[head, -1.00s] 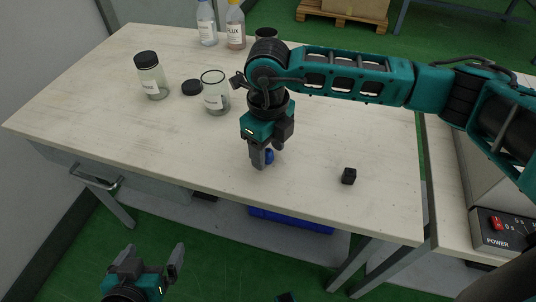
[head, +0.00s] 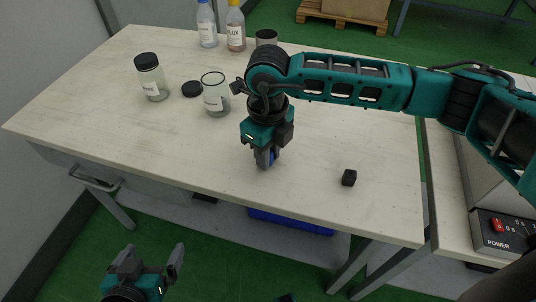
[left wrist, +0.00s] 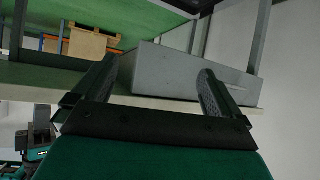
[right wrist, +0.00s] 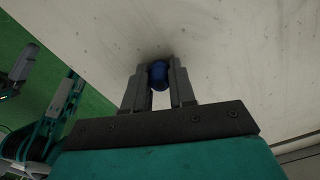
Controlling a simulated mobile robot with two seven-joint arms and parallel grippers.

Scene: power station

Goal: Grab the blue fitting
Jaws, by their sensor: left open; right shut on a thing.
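The blue fitting (right wrist: 158,76) is a small, dark blue round piece between the two fingers of my right gripper (right wrist: 160,80) in the right wrist view. In the head view my right gripper (head: 266,163) points down at the tabletop near the front edge, and a little blue (head: 273,157) shows between its fingers. The fingers are shut on the fitting, at or just above the table surface. My left gripper (head: 150,262) is open and empty, low in front of the table. It also shows open in the left wrist view (left wrist: 155,85).
Glass jars (head: 152,78), a black lid (head: 192,89) and bottles (head: 236,30) stand further back. A power box (head: 500,232) is on the right bench. The front middle of the table is clear.

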